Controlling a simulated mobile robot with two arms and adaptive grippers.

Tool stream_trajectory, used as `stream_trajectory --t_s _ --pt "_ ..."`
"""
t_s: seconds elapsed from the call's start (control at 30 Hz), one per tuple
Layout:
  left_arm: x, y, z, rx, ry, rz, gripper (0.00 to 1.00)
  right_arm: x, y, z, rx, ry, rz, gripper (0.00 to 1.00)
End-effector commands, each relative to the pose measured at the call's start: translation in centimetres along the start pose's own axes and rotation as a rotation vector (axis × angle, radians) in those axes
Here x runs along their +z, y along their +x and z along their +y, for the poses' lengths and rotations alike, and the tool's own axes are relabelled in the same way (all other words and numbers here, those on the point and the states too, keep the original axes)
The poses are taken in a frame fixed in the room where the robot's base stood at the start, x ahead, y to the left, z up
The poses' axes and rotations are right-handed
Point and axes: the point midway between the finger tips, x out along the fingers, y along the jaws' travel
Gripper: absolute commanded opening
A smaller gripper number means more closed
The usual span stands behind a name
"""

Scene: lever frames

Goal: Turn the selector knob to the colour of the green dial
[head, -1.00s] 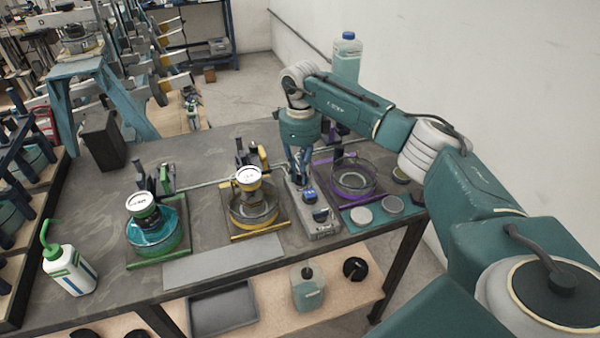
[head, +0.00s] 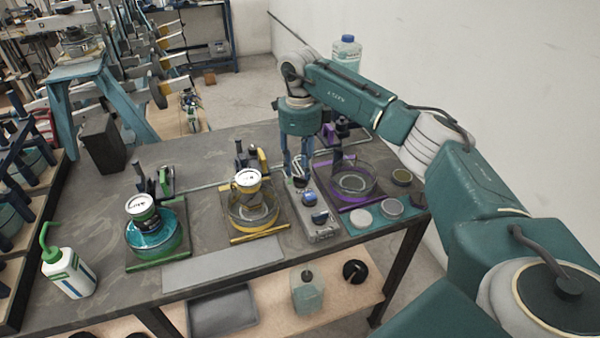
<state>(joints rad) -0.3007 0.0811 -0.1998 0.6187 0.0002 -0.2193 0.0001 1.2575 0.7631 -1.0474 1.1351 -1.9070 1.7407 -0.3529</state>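The green dial (head: 140,206) is a white-faced gauge on a teal bowl, on a green-edged plate at the left of the table. A yellow dial (head: 247,180) sits on the middle bowl. A grey control box (head: 323,235) with blue round knobs (head: 309,198) stands right of it; which one is the selector knob, and its setting, are too small to tell. My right gripper (head: 296,172) points down at the box's far end, its fingers apart. A small pale, dark-edged round part shows between them; contact cannot be told. My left gripper is not in view.
A purple-edged plate with a glass bowl (head: 352,184) stands close right of the box. Pale discs (head: 361,218) lie on a teal mat. A squeeze bottle (head: 70,272) stands at the left front. A bare grey strip (head: 222,264) lies along the front.

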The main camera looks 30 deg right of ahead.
Motion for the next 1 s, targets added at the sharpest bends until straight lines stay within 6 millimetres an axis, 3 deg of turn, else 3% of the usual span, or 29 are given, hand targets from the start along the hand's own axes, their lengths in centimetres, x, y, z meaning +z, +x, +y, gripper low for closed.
stream_trajectory --t_s 0.2,0.4,1.0 --pt "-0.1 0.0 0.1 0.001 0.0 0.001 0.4 0.1 -4.9 -0.1 -0.003 0.001 -0.004 0.35" --pt "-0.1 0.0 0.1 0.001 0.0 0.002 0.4 0.0 -7.8 0.0 -0.001 0.0 -0.002 0.35" --pt "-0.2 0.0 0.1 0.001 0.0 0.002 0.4 0.0 -8.6 0.0 -0.001 0.0 -0.001 0.35"
